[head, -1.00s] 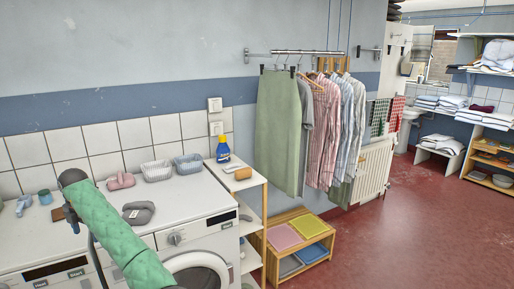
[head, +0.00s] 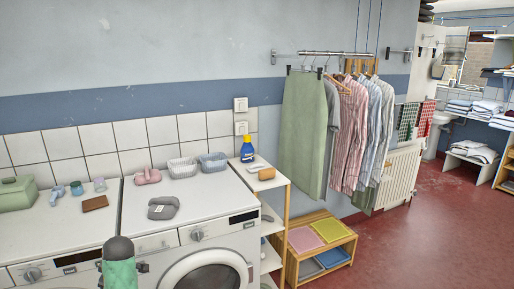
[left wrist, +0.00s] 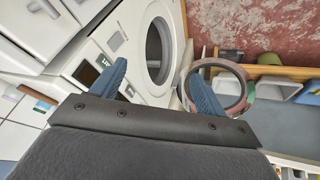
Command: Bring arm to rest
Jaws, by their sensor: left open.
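The green-sleeved part of my arm (head: 118,272) with its dark joint shows at the bottom left of the head view, in front of the washing machines. The jaws of that gripper cannot be made out there. In the left wrist view my left gripper (left wrist: 157,70) has its two blue fingers spread apart with nothing between them. Beyond the fingers is the front of a white washing machine (left wrist: 135,30) with its round door. My right gripper is in neither view.
Washing machines (head: 215,205) stand along the wall, with baskets, a grey folded item (head: 163,208) and a brown wallet-like item (head: 95,203) on top. A narrow shelf (head: 282,178) and a low wooden rack (head: 320,217) stand right of them. Red floor (head: 430,235) is open farther right.

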